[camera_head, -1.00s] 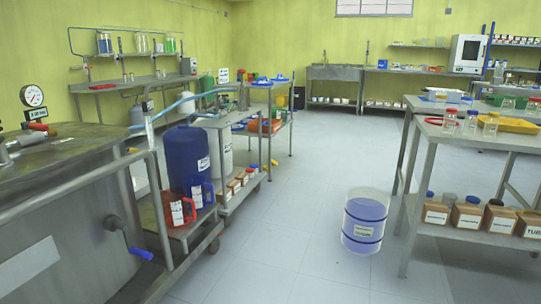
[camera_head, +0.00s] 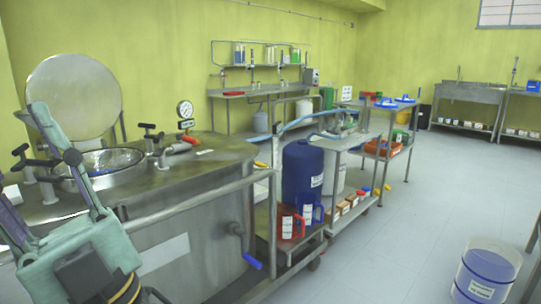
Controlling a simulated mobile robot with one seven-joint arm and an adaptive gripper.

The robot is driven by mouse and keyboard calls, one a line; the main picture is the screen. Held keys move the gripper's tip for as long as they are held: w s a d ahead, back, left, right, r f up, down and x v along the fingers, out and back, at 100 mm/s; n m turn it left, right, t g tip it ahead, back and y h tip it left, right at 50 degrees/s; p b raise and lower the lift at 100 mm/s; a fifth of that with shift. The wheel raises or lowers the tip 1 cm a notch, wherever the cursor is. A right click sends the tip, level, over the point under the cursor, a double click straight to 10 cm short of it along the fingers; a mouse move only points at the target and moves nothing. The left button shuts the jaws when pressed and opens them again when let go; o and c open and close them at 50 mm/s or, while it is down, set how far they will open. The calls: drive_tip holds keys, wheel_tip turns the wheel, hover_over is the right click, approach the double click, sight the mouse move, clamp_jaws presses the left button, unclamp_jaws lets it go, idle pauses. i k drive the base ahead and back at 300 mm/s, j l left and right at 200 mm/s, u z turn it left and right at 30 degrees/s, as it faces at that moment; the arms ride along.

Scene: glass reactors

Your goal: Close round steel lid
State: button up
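The round steel lid (camera_head: 75,98) stands raised, almost upright, at the back of the steel reactor (camera_head: 200,240) on the left. The reactor's round opening (camera_head: 108,161) is uncovered in front of it, with clamp handles around its rim. My gripper (camera_head: 20,150) is at the left edge, in front of the reactor and lower than the lid in the picture. Its fingers are spread apart with nothing seen between them. One finger is partly cut off by the picture edge. The gripper appears apart from the lid.
A pressure gauge (camera_head: 185,109) and a red-handled valve (camera_head: 180,147) stand on the reactor top. A rail (camera_head: 190,204) runs along its front. A blue drum (camera_head: 302,172) on a cart and a clear bucket (camera_head: 487,272) stand to the right. Open floor lies between them.

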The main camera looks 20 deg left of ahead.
sight(80, 94)
drive_tip(key=k+j, duration=0.15)
drive_tip(key=j, duration=0.25)
drive_tip(key=k+j, duration=0.1)
drive_tip(key=j, duration=0.35)
drive_tip(key=k+j+z, duration=0.1)
drive_tip(key=j, duration=0.3)
drive_tip(key=k+j, duration=0.2)
drive_tip(key=j, duration=0.2)
drive_tip(key=k+j, duration=0.15)
drive_tip(key=j, duration=0.25)
drive_tip(key=k+j, duration=0.1)
drive_tip(key=j, duration=0.3)
drive_tip(key=k+j+z, duration=0.1)
drive_tip(key=j, duration=0.3)
drive_tip(key=k+j+z, duration=0.1)
drive_tip(key=j, duration=0.85)
drive_tip(key=k+j+z, duration=0.1)
drive_tip(key=j, duration=0.5)
drive_tip(key=j+z, duration=0.15)
drive_tip(key=j, duration=1.05)
drive_tip(key=i+j, duration=0.1)
drive_tip(key=j, duration=0.7)
drive_tip(key=i+j+z, duration=0.1)
drive_tip(key=j, duration=0.3)
